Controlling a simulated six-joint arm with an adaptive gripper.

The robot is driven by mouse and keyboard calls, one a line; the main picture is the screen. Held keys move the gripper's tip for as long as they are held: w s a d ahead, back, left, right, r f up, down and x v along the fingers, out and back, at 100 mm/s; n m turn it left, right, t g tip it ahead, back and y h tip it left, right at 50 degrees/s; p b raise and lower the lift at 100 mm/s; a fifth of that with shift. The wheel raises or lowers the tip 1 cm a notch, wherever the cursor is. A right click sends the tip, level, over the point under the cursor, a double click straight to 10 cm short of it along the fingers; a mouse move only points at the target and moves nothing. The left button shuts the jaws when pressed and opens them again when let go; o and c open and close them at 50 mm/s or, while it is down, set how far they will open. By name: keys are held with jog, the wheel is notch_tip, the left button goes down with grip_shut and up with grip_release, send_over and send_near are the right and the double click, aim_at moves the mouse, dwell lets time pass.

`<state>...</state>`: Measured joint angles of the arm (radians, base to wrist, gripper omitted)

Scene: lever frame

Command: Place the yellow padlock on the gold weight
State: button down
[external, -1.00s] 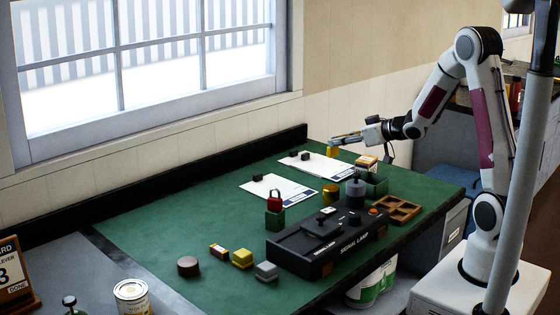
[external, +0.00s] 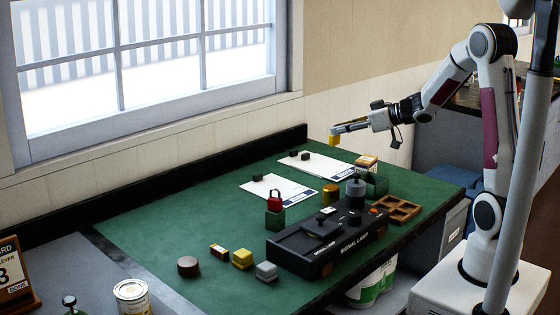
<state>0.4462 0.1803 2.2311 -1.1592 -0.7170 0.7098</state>
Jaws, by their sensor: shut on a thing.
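My gripper (external: 338,131) is shut on a small yellow thing, the yellow padlock (external: 334,142), which hangs from the fingertips above the far end of the green bench top. Its fine shape is too small to make out. The gold weight (external: 330,193) is a short gold cylinder standing on the green top, below the gripper in the picture and clear of it. Nothing lies on top of the gold weight.
A black signal lamp box (external: 325,245) stands in front of the gold weight, with a dark grey weight (external: 355,190) beside it. A red padlock (external: 275,199) sits on a green block (external: 274,219). White sheets (external: 318,166) lie behind. A wooden tray (external: 397,209) is at right.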

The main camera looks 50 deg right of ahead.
jog(key=s+a+r+n+g+y, duration=0.1)
jog(key=s+a+n+y, duration=0.3)
jog(key=a, duration=0.4)
jog(key=shift+s+g, duration=0.4)
jog(key=shift+s, duration=0.45)
notch_tip(320, 180, down, 6)
jog(key=shift+f, duration=0.15)
jog(key=shift+f, duration=1.85)
jog(key=shift+f, duration=0.1)
jog(key=c, duration=1.8)
grip_release()
